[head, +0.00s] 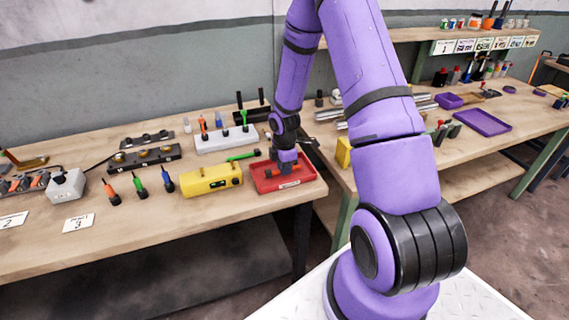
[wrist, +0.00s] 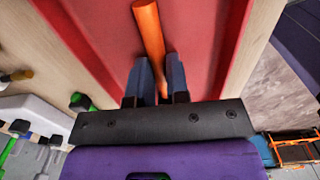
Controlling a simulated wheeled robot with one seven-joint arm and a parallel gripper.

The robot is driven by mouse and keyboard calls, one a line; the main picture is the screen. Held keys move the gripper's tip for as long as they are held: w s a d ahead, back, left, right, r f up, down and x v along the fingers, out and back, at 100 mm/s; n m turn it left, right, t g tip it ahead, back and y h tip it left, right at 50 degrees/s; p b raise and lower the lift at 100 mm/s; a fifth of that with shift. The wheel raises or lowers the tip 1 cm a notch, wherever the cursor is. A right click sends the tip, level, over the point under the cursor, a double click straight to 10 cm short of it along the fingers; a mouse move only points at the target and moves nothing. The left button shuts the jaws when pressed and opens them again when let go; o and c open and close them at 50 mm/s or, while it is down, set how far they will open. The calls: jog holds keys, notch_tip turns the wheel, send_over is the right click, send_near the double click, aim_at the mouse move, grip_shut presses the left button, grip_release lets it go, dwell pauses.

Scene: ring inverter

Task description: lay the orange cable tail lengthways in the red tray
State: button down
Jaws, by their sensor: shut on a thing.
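The red tray (head: 313,180) sits at the right end of the left workbench. Its walls (wrist: 229,45) flank the orange tail in the wrist view. The orange cable tail (wrist: 148,30) is a smooth rod-like piece over the red floor, running roughly along the side walls with a slight slant. In the head view a bit of orange (head: 269,173) shows beside my gripper (head: 286,170), low inside the tray. My gripper's fingers (wrist: 157,85) are shut on the near end of the tail. I cannot tell whether the tail touches the tray floor.
A yellow box (head: 213,180) stands just left of the tray, with a green-handled tool (head: 243,156) behind it. A white rack (head: 226,139) of coloured tools stands farther back. A yellow block (head: 344,153) is on the right bench, across a gap.

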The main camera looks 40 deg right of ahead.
jog(key=shift+f, duration=0.1)
jog(key=c, duration=1)
grip_release()
notch_tip(320, 180, up, 11)
jog(key=shift+f, duration=0.1)
